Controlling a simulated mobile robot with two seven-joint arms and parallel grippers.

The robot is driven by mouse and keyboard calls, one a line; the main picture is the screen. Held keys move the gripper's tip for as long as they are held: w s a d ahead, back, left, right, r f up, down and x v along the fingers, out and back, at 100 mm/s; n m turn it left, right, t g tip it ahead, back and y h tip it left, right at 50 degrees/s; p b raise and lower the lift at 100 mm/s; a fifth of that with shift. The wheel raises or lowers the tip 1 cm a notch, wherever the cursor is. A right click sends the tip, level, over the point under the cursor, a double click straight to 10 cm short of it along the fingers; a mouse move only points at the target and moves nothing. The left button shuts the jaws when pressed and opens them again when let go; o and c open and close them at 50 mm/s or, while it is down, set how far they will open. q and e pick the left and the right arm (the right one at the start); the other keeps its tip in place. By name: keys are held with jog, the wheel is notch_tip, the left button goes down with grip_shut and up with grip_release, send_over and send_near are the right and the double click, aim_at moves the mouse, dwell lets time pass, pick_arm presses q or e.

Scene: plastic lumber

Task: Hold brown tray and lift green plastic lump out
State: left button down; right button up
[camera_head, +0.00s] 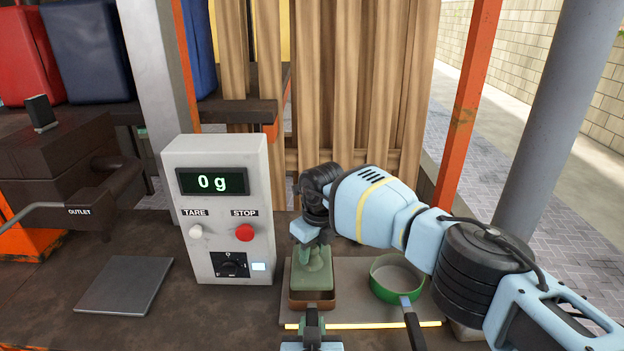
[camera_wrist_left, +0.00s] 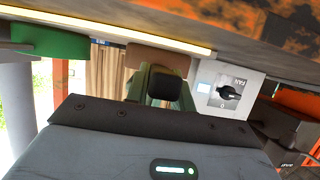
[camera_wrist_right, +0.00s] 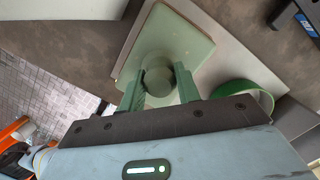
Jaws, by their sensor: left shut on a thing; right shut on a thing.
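My left gripper (camera_head: 312,318) is shut on the tray's front side, which also shows in the left wrist view (camera_wrist_left: 158,58).
A green pan (camera_head: 384,292) with a dark handle stands right of the tray on the plate (camera_head: 350,305), which has a glowing front edge. The control box (camera_head: 222,270) reads 0 g. A grey scale pad (camera_head: 122,285) lies at left with bare bench around it.

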jog(key=shift+r, duration=1.65)
pick_arm(q)
jog(key=c, duration=1.1)
grip_release()
jog(key=shift+s, duration=0.1)
